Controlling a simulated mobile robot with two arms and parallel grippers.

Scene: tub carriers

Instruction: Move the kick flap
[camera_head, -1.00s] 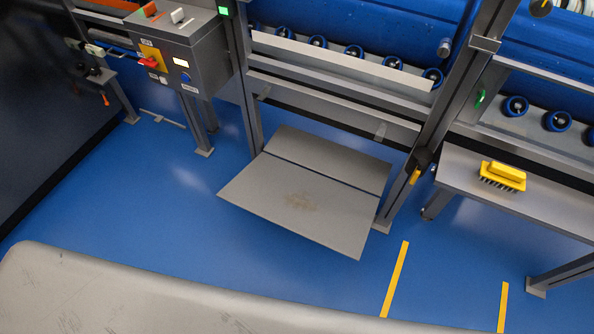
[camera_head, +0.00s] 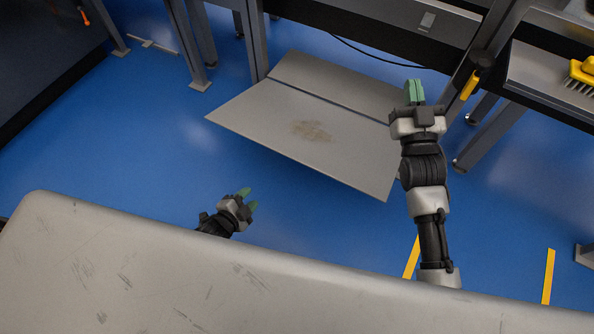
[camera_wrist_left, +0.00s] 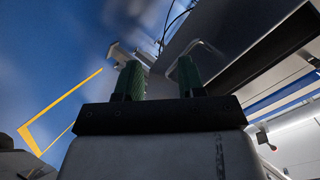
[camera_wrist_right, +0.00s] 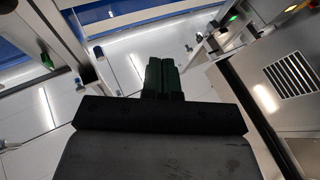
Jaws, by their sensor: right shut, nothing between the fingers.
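The kick flap (camera_head: 275,115) is a wide grey plate with a brownish worn patch, low between the frame's legs. A seam divides it from a narrower grey strip behind. Its near edge stands out over the blue floor. My left gripper (camera_head: 249,199) is open and empty, in front of the flap's near edge and apart from it in the picture. Its two green fingers (camera_wrist_left: 158,80) stand apart in the left wrist view. My right gripper (camera_head: 414,92) is shut and empty. It overlaps the flap's right end in the head view; I cannot tell whether it touches.
A frame leg (camera_head: 490,45) with a yellow handle (camera_head: 470,86) stands right of the flap. A bench (camera_head: 545,85) with a yellow brush (camera_head: 584,72) is at the far right. Yellow floor tape (camera_head: 548,275) lies at lower right.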

